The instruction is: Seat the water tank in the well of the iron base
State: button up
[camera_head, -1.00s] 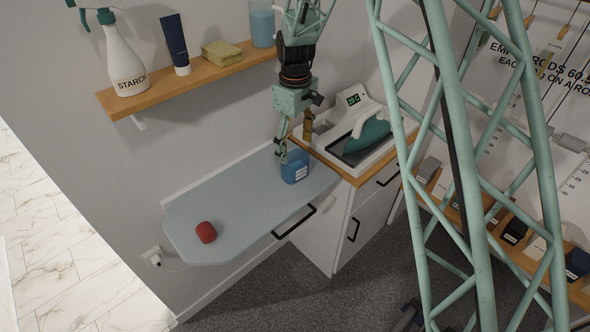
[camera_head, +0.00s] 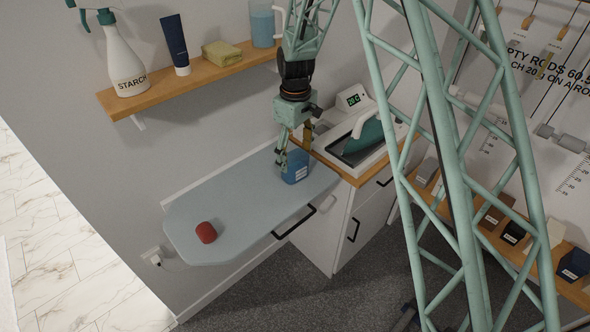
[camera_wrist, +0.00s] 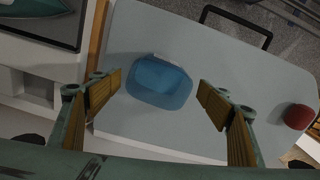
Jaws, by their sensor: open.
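The water tank appears to be the blue block with a pale label (camera_head: 295,168) on the light blue ironing board, close to the cabinet. In the wrist view the blue tank (camera_wrist: 158,82) lies beyond and between my two open fingers. My gripper (camera_head: 291,160) is open and empty, pointing down just above the tank; it also shows in the wrist view (camera_wrist: 158,98). The iron base (camera_head: 343,150) is white, on the wooden cabinet top, with a dark green iron (camera_head: 369,135) resting on it and a small display. My arm hides part of the base's left end, and I cannot make out the well clearly.
The ironing board (camera_head: 235,205) holds a red object (camera_head: 206,232) at its left end. A wooden shelf (camera_head: 190,78) with a starch spray bottle (camera_head: 122,58), a dark tube, a folded cloth and a blue jug stands above. The board's middle is clear.

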aim_at(295, 162)
jog(key=shift+f, duration=1.8)
jog(key=c, duration=1.1)
